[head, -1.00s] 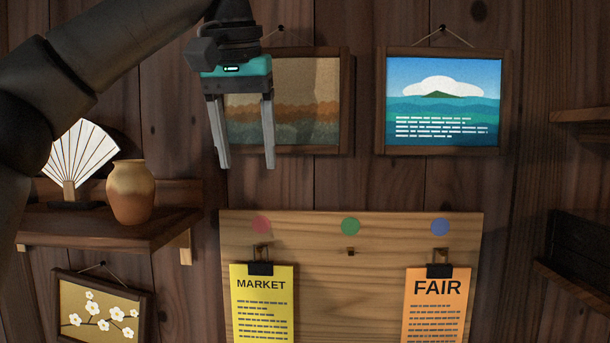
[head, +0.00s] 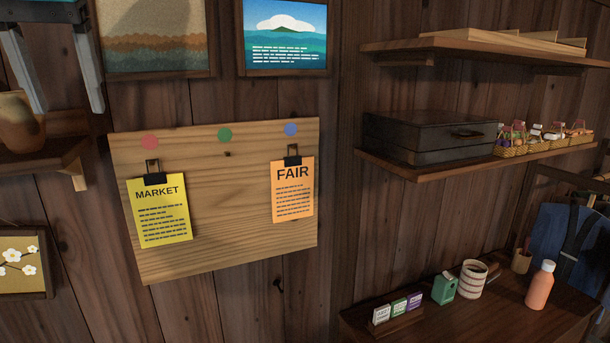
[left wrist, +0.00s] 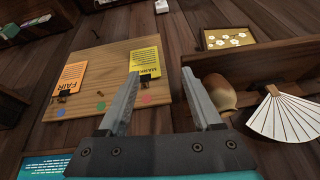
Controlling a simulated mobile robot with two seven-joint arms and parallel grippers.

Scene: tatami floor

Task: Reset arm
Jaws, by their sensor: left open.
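My left gripper (head: 67,112) is at the top left of the head view, partly cut off by the edge. Its two grey fingers are apart, with nothing between them. In the left wrist view the open fingers (left wrist: 160,73) point toward the wooden wall, between the board and the clay pot. The wooden board (head: 225,240) carries a yellow MARKET sheet (head: 160,212) under the red dot and an orange FAIR sheet (head: 292,195) under the blue dot. Both hang from black clips. No sheet shows under the green dot (head: 224,134). My right gripper is not in view.
A shelf at left holds the clay pot (head: 20,122), partly behind a finger; a white fan (left wrist: 285,115) stands beside it. Framed pictures (head: 287,35) hang above the board. At right, shelves hold a dark case (head: 425,138) and small baskets. A counter below holds an orange bottle (head: 540,286).

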